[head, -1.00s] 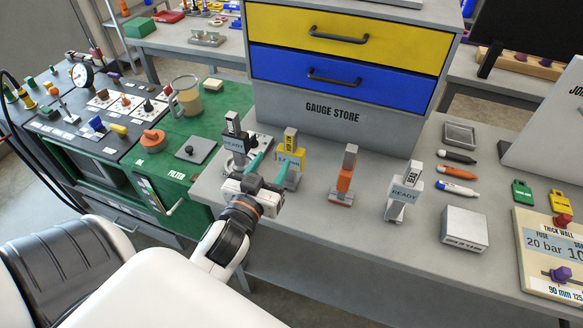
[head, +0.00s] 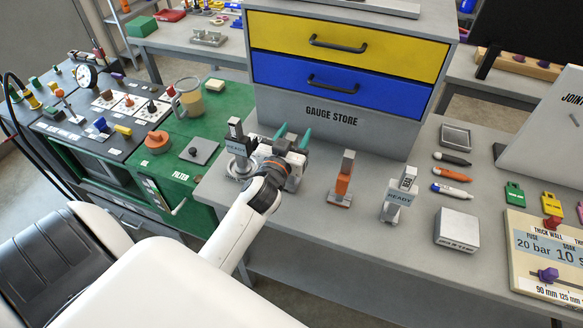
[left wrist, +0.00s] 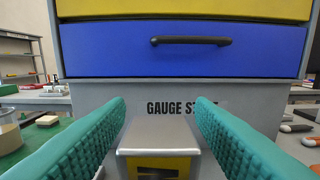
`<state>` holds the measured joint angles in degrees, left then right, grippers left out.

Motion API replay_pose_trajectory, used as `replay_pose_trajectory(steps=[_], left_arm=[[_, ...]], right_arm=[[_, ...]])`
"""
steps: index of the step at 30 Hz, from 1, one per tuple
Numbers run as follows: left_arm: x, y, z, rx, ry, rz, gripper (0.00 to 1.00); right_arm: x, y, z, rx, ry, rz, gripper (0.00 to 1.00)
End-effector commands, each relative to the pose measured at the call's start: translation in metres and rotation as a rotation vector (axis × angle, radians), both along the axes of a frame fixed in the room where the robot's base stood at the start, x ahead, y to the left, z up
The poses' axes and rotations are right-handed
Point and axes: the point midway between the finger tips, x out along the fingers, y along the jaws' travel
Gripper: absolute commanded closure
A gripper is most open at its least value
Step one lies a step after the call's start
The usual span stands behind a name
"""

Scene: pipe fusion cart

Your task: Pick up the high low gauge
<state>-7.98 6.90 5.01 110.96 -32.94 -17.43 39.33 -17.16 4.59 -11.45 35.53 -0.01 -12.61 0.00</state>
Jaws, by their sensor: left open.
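A gauge with a grey metal top and a yellow label (left wrist: 158,140) stands in the left wrist view, low and between my fingers. I take it for the high low gauge, but its label is cut off and not readable there. In the head view it is mostly hidden behind my left gripper (head: 293,136). That gripper is open, with its teal fingers spread on either side of the gauge in the wrist view. I cannot tell whether either finger touches it. My right gripper is not in view.
A grey gauge (head: 238,140) stands close left of my gripper. An orange-and-grey gauge (head: 342,180) and a grey gauge with a READY tag (head: 400,195) stand to the right on the grey bench (head: 320,225). The gauge store cabinet (head: 330,115) rises just behind.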

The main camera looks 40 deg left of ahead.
Motion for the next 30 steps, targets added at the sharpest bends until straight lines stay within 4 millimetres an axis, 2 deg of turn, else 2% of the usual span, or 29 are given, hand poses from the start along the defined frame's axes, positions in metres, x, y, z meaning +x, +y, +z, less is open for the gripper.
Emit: replay_pose_trajectory(steps=[7, 15, 16, 26, 30], left_arm=[[0.001, 0.0, -0.001, 0.0, 0.001, 0.0, 0.53], [0.001, 0.0, -0.001, 0.0, 0.001, 0.0, 0.97], [0.001, 0.0, -0.001, 0.0, 0.001, 0.0, 1.0], [0.001, 0.0, 0.0, 0.0, -0.001, 0.0, 1.0], [0.002, 0.001, 0.012, 0.003, -0.004, -0.001, 1.0]], right_arm=[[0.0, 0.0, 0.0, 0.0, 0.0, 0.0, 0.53], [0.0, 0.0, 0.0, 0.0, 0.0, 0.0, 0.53], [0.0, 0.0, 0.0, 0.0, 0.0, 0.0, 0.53], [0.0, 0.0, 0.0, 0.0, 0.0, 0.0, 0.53], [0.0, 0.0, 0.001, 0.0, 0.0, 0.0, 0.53]])
